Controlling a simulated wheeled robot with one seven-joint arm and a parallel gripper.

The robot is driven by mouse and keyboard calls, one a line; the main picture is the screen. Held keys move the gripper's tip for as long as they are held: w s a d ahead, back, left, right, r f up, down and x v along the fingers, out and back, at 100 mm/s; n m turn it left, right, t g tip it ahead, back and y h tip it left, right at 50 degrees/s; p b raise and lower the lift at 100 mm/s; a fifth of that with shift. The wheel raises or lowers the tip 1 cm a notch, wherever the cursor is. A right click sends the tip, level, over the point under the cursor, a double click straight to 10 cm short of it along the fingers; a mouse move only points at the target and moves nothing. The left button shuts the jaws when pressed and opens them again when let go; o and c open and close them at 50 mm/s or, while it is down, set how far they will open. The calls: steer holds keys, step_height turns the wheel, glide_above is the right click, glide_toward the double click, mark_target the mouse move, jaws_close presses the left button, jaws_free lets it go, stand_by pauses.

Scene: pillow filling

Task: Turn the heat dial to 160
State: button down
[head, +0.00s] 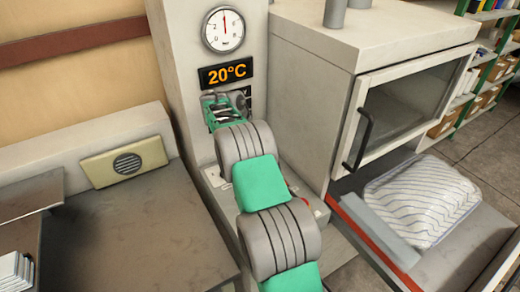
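My arm reaches up from the bottom of the head view to the control column (182,40). My gripper (224,108) is at the column's front, just below the digital display (226,74), which reads 20°C. The heat dial cannot be made out; the gripper and arm cover the area below the display. A small dark patch with pale marks (244,92) shows at the gripper's right edge. Whether the gripper's fingers are apart, shut or touching a dial cannot be told. A round white gauge (223,30) with a red needle pointing up is above the display.
Right of the column stands a machine with a glass door (402,103) and black handle (360,138). A striped pillow (424,200) lies on the tray (475,262) below it.

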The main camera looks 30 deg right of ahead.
stand_by(0.4)
steer(key=c, duration=1.1)
jaws_free()
step_height(320, 180, up, 3)
steer(key=shift+w+d+r, duration=0.1)
steer(key=shift+r, duration=0.1)
steer(key=s+a+r+b, duration=0.1)
steer(key=s+a+r, duration=0.1)
steer(key=s+r, duration=0.1)
steer(key=s+a+r+b, duration=0.1)
steer(key=s+a+r, duration=0.1)
steer(key=s, duration=0.3)
steer(key=s+a+r+b, duration=0.1)
steer(key=s+a+r, duration=0.1)
steer(key=s+r, duration=0.2)
steer(key=shift+s+r+b, duration=0.3)
steer(key=shift+s+b, duration=0.05)
steer(key=shift+s, duration=0.05)
